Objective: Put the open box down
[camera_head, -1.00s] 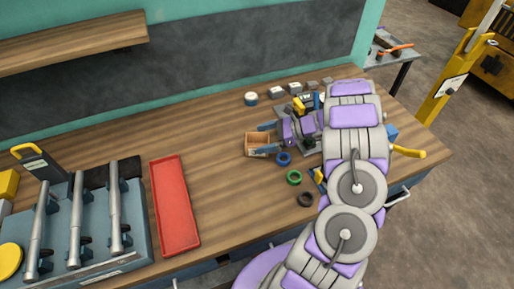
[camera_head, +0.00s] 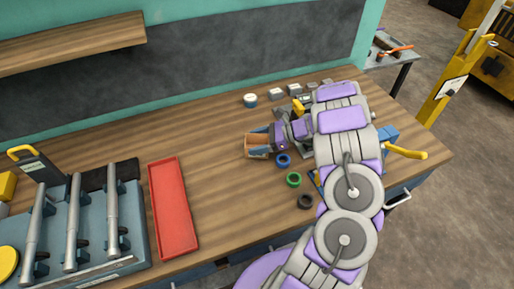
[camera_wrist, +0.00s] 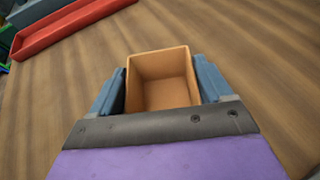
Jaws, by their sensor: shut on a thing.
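The open box (camera_head: 258,152) is small, tan and open at the top, and it looks empty. It is at or just above the wooden workbench, right of the red tray; I cannot tell whether it touches the bench top. My gripper (camera_head: 259,141) is shut on the box, with a blue-grey finger on each side. In the wrist view the box (camera_wrist: 163,80) is upright between the fingers of my gripper (camera_wrist: 167,90), its inner walls and floor visible. The box's underside is hidden.
The bare workbench (camera_head: 215,150) lies between the box and the red tray (camera_head: 173,205). Blue (camera_head: 283,160), green (camera_head: 293,179) and black (camera_head: 305,201) rings lie near my arm. A white roll (camera_head: 250,100) and several grey blocks stand behind. A rack with metal cylinders (camera_head: 75,222) is at left.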

